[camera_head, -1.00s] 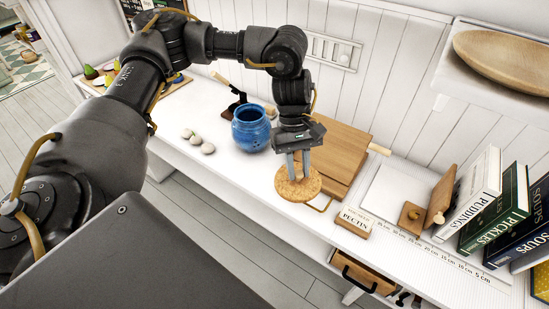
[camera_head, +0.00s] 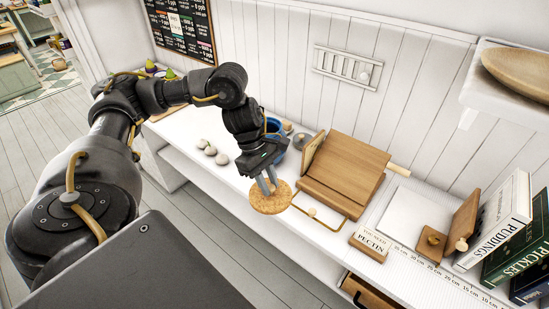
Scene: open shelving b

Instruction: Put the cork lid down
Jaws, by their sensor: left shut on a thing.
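The cork lid (camera_head: 270,204) is a round, speckled tan disc near the front edge of the white counter (camera_head: 228,171). My left gripper (camera_head: 268,188) points down and is shut on the lid from above. I cannot tell whether the lid touches the counter or hangs just above it. The blue jar (camera_head: 274,126) stands behind my left wrist, which hides most of it. My right gripper is not in view.
Several pale stones (camera_head: 211,151) lie left of the lid. A wooden stand (camera_head: 345,172) with a wire front is close on the right. A "PECTIN" sign (camera_head: 371,244) and books (camera_head: 497,222) stand farther right. The counter between stones and lid is clear.

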